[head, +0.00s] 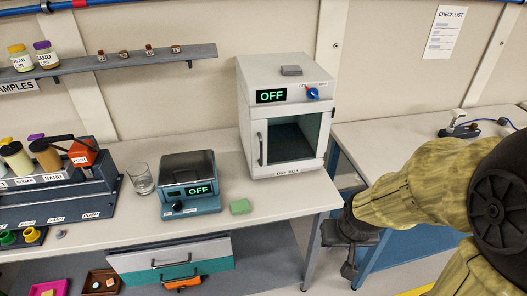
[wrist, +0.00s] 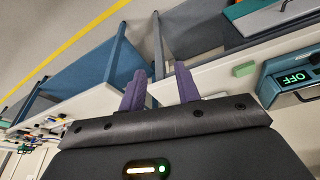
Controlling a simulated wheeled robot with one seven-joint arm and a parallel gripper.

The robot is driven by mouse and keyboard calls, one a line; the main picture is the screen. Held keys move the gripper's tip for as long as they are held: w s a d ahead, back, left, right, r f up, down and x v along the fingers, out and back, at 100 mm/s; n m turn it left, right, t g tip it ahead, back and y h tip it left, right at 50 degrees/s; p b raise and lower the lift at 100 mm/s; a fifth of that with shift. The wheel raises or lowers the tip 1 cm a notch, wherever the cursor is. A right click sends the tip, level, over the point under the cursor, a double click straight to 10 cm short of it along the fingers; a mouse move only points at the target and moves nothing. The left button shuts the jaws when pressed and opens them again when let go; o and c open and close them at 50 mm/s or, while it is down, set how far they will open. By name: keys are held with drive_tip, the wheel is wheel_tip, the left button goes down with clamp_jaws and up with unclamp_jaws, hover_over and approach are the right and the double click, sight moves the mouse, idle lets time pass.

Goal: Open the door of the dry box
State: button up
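The white cabinet (head: 287,118) that looks to be the dry box stands at the right end of the left bench in the head view. Its windowed front door (head: 296,143) looks shut, with a dark vertical handle (head: 260,149) on the left edge. The label below the door is too small to read surely. Its display reads OFF, beside a blue and red knob. My gripper (head: 349,262) is low in front of the gap between the benches, right of and below the cabinet, apart from it. In the wrist view its purple fingers (wrist: 160,82) are apart with nothing between them.
A teal device (head: 189,187) showing OFF, a green block (head: 240,207) and a glass (head: 141,179) stand left of the cabinet. A small grey item (head: 291,70) lies on the cabinet's top. The right bench (head: 385,143) is mostly clear near the cabinet.

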drive_tip(key=w+a+f+n+t+y+b, duration=0.1)
drive_tip(key=w+a+f+t+b, duration=0.15)
drive_tip(key=w, duration=0.35)
drive_tip(key=w+a+f+n+t+y+b, duration=0.1)
drive_tip(key=w+a+n+t+b, duration=0.15)
drive_tip(key=w, duration=0.45)
drive_tip(key=w+a+r+n+t+y+b, duration=0.1)
drive_tip(key=w+a+r+t+y+b, duration=0.1)
drive_tip(key=w+a+t+y+b, duration=0.2)
drive_tip(key=w+a+t+y, duration=0.2)
drive_tip(key=a+t, duration=0.1)
drive_tip(key=shift+w+a+r, duration=0.15)
drive_tip(key=shift+r, duration=0.2)
drive_tip(key=shift+w+n, duration=0.1)
drive_tip(key=shift+n, duration=0.15)
drive_tip(key=r+p+x, duration=0.1)
drive_tip(key=p+x, duration=0.2)
drive_tip(key=x, duration=1.4)
drive_tip(key=shift+p, duration=0.4)
drive_tip(key=shift+w+a, duration=0.1)
clamp_jaws()
